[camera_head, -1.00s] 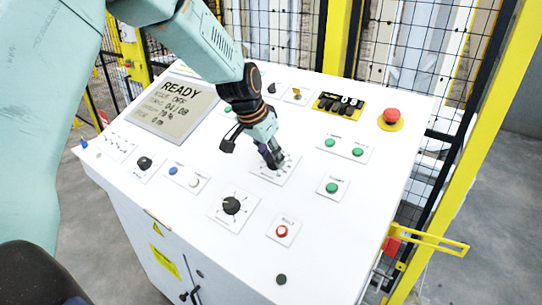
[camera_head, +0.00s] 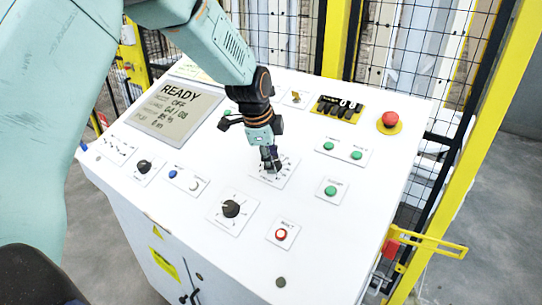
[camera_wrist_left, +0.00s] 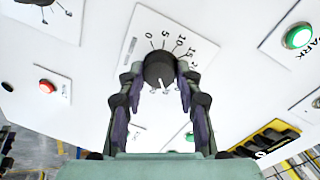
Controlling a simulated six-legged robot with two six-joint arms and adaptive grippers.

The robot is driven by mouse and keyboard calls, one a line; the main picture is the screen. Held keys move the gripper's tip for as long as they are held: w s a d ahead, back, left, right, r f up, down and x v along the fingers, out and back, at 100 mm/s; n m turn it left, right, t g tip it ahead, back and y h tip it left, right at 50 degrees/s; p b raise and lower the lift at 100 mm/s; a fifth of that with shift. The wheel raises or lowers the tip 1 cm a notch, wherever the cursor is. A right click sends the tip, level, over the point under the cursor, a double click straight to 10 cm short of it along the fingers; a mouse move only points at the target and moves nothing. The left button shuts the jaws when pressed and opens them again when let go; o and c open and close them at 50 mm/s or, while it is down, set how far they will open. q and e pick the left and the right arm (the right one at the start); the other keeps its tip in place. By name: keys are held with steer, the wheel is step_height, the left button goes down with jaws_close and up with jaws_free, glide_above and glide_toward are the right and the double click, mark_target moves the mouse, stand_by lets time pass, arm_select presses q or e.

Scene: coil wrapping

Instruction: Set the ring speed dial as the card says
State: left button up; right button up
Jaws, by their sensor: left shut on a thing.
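The dial in my left gripper is a black round knob (camera_wrist_left: 160,69) on a white plate (camera_wrist_left: 140,32) with a scale; 0, 5, 10 and 15 are readable in the left wrist view. Its white pointer line faces the bottom of that view, away from those numbers. My left gripper (camera_wrist_left: 160,88) is shut on the knob, a finger on each side. In the head view the gripper (camera_head: 271,165) points down at the plate and mostly hides the knob. A screen (camera_head: 175,113) reads READY, with smaller lines hard to read. No card is clearly readable. My right gripper is out of view.
Another black dial (camera_head: 231,208) sits nearby, with a red-ringed button (camera_head: 281,234) and a green button (camera_head: 330,190) beside it. A red mushroom button (camera_head: 390,118) is at the far right.

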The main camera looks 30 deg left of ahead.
arm_select(q)
steer(key=m+p, duration=0.2)
steer(key=m, duration=0.4)
steer(key=shift+m+y, duration=0.3)
steer(key=shift+m, duration=0.1)
stand_by(0.4)
steer(key=o, duration=1.2)
steer(key=shift+c, duration=0.2)
steer(key=v, duration=1.2)
steer(key=shift+s+f, duration=0.1)
steer(key=shift+s, duration=0.05)
